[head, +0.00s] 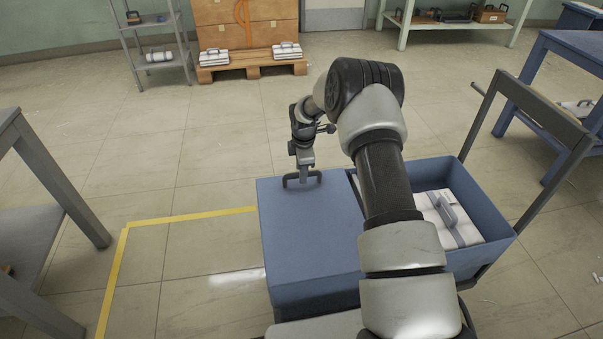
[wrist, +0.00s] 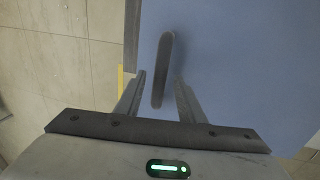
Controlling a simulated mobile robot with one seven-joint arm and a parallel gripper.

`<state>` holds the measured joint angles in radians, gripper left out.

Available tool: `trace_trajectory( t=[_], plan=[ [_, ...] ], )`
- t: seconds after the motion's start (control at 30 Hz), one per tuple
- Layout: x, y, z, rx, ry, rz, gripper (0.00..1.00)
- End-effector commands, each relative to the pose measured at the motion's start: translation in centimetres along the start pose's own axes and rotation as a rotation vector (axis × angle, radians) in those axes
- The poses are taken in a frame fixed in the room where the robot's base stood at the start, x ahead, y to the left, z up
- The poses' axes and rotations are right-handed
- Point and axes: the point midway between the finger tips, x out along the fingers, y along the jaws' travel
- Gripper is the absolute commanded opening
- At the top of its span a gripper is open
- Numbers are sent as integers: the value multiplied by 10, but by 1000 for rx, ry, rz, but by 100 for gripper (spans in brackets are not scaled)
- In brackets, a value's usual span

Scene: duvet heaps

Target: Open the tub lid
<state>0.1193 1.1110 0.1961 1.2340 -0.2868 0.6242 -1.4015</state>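The blue tub lid (head: 305,235) lies flat and closed over the left part of the blue tub. Its dark bar handle (head: 288,183) stands near the lid's far edge, and my gripper (head: 304,168) is right over it. In the wrist view, the lid (wrist: 240,60) fills the right side. The handle (wrist: 165,60) runs lengthwise, with its near end between the two fingers of my gripper (wrist: 159,78). The fingers are open, with a gap showing on both sides of the handle.
The tub's right part is open and holds a white folded bundle (head: 440,215) with grey straps. A push handle (head: 545,105) rises at the right. A grey table (head: 35,225) stands at left. Yellow tape (head: 165,218) marks the floor, which is clear beyond the tub.

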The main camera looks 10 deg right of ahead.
Motion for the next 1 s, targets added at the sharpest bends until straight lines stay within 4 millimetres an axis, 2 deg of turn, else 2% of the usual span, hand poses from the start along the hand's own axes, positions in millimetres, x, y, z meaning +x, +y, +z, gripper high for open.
trace_trajectory(
  t=[0.33, 0.53, 0.83, 1.0],
  plan=[
    [3, 0, 0, 0, 0, 0, 34],
    [3, 0, 0, 0, 0, 0, 0],
    [-1, 1, 0, 0, 0, 1, 0],
    [-19, 2, 0, 0, 0, 0, 0]
  ],
)
